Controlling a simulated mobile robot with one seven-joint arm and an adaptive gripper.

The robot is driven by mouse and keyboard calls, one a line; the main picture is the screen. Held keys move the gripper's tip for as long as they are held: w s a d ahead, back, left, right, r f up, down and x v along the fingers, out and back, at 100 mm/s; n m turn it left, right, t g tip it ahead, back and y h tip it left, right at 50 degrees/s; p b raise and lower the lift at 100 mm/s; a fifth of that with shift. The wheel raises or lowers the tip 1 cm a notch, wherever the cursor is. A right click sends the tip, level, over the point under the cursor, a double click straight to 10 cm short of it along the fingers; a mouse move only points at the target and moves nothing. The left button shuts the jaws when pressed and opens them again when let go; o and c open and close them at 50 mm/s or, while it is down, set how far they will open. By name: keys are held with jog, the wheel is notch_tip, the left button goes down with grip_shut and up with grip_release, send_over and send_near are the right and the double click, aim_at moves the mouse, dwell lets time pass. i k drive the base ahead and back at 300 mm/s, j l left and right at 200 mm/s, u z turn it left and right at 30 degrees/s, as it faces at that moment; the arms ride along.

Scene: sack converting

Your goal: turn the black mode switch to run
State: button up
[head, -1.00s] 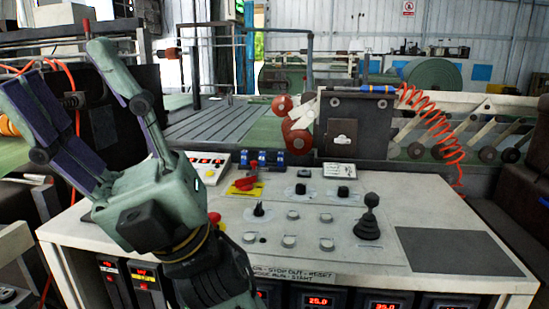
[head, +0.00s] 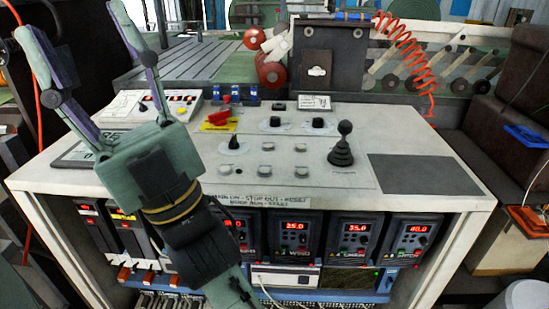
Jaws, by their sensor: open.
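The light control panel (head: 290,180) carries three black rotary knobs: one at the front left (head: 234,143), one in the middle (head: 275,122) and one at the right (head: 318,122). I cannot tell which is the mode switch, or read its setting. A label strip (head: 262,198) on the front edge has small print, partly hidden by my arm. My gripper (head: 72,22) is open and empty, with its two fingers spread upward at the left. It is left of the knobs and apart from them.
A red handle on a yellow plate (head: 219,118) sits behind the front-left knob. Several pale round buttons (head: 268,147) lie to its right. A black joystick (head: 342,146) stands right of them, beside a bare dark pad (head: 420,174). A coiled orange hose (head: 408,55) hangs behind.

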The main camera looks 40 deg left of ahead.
aim_at(233, 145)
jog(key=i+l+u, duration=0.1)
jog(key=i+u, duration=0.35)
jog(key=i+l+u, duration=0.25)
jog(key=u, duration=0.25)
jog(key=i, duration=0.45)
